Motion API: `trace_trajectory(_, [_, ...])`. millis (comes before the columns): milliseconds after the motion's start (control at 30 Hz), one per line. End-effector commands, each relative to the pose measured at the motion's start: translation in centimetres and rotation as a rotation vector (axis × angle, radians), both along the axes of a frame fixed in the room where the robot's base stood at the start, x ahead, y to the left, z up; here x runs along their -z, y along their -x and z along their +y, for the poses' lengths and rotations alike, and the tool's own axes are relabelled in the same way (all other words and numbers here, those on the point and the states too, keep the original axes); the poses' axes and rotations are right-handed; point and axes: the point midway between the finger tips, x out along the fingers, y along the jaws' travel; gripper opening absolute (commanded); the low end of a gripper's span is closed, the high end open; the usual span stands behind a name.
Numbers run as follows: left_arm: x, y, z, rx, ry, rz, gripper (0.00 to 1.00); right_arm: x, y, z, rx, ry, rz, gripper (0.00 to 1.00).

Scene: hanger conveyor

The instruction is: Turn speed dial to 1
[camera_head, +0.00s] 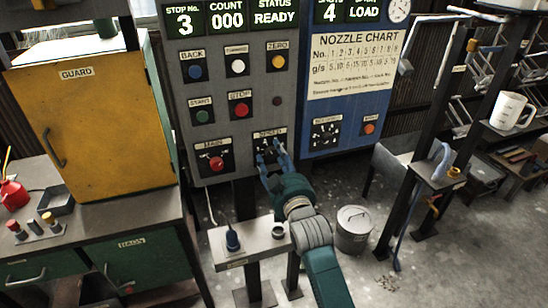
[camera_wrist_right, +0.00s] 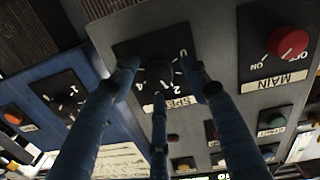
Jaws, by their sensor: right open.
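The speed dial (camera_wrist_right: 159,72) is a black knob on a dark plate marked SPEED, with a few scale numbers such as 0, 2 and 4 showing. In the head view its plate (camera_head: 270,134) is at the lower right of the grey control panel (camera_head: 227,90), partly hidden by my fingers. My right gripper (camera_head: 273,160) is open, its blue fingers spread around the knob at the panel. In the wrist view the right gripper (camera_wrist_right: 162,78) has the knob between its fingertips; I cannot tell whether they touch it. The knob's pointer setting is unclear. My left gripper is out of view.
The red MAIN switch (camera_head: 216,163) is left of the dial, with several buttons above. The blue panel (camera_head: 352,85) with another black dial (camera_head: 325,132) adjoins on the right.

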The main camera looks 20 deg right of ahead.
Motion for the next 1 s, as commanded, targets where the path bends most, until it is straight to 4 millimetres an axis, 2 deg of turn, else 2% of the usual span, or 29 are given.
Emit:
trace_trajectory(100, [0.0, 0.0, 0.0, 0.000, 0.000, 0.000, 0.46, 0.0, 0.0, 0.0, 0.000, 0.000, 0.000, 0.46])
trace_trajectory(333, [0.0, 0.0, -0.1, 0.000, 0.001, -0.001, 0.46, 0.0, 0.0, 0.0, 0.000, 0.000, 0.000, 0.01])
trace_trajectory(667, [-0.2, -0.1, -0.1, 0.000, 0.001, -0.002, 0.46, 0.0, 0.0, 0.0, 0.000, 0.039, 0.000, 0.01])
trace_trajectory(1000, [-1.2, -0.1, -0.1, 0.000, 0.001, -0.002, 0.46, -0.1, 0.0, 0.0, -0.001, 0.260, -0.008, 0.01])
